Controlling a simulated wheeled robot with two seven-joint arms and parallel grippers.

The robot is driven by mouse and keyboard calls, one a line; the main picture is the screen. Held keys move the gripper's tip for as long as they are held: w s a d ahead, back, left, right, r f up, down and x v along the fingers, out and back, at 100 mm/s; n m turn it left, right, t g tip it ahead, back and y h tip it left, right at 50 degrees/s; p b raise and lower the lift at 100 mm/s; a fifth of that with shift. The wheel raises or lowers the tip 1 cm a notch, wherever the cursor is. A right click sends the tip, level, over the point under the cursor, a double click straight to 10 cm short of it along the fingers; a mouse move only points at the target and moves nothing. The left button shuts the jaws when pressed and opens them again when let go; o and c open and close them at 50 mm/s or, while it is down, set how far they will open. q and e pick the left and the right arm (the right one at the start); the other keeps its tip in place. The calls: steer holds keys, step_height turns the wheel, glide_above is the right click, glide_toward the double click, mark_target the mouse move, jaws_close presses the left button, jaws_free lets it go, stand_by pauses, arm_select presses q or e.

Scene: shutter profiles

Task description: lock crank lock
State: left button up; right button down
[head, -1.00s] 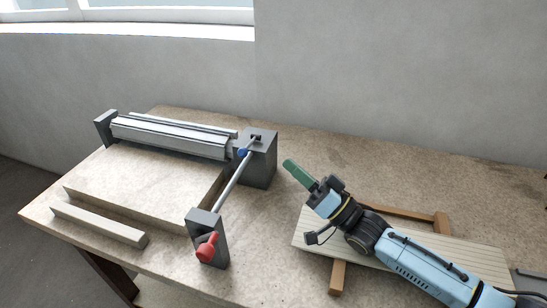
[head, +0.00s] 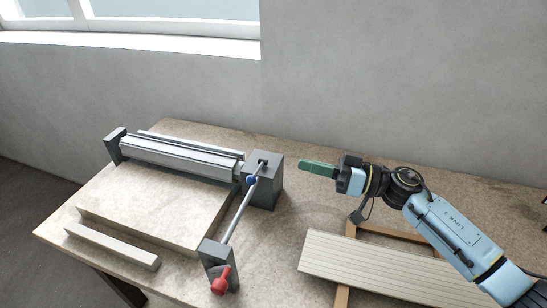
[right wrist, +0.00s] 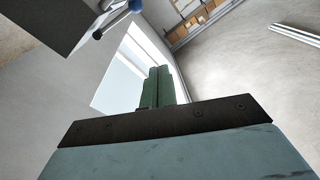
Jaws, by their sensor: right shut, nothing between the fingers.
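A crank rod (head: 241,211) runs between a grey block (head: 265,180) at the back and a grey post (head: 219,263) at the front. A red handle (head: 222,281) sits on the front post. A small lever with a blue ball (head: 252,180) sticks out at the back block; the blue ball (right wrist: 136,5) also shows at the top of the right wrist view beside a grey block (right wrist: 62,22). My right gripper (head: 303,164), with green fingers, is shut and empty, to the right of the back block and apart from it. My left gripper is not in view.
A silver roller profile (head: 185,157) lies between the back block and a dark end block (head: 115,144). A beige slab (head: 155,210) and a loose bar (head: 112,246) lie in front. A slatted panel (head: 375,268) rests on a wooden frame at the right. The table between block and panel is clear.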

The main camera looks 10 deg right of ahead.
steer(key=w+h, duration=0.1)
glide_above(257, 172)
steer(key=v, duration=0.3)
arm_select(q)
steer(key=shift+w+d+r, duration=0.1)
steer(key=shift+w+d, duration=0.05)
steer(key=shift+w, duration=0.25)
arm_select(e)
steer(key=shift+s+a+f, duration=0.15)
steer(key=shift+s+f, duration=0.15)
steer(key=shift+f, duration=0.4)
steer(key=shift+s+a+f, duration=0.2)
steer(key=shift+s+f, duration=0.05)
steer(key=shift+f, duration=0.45)
steer(key=shift+s+a+f, duration=0.15)
steer(key=shift+s+f, duration=0.15)
steer(key=shift+f, duration=0.4)
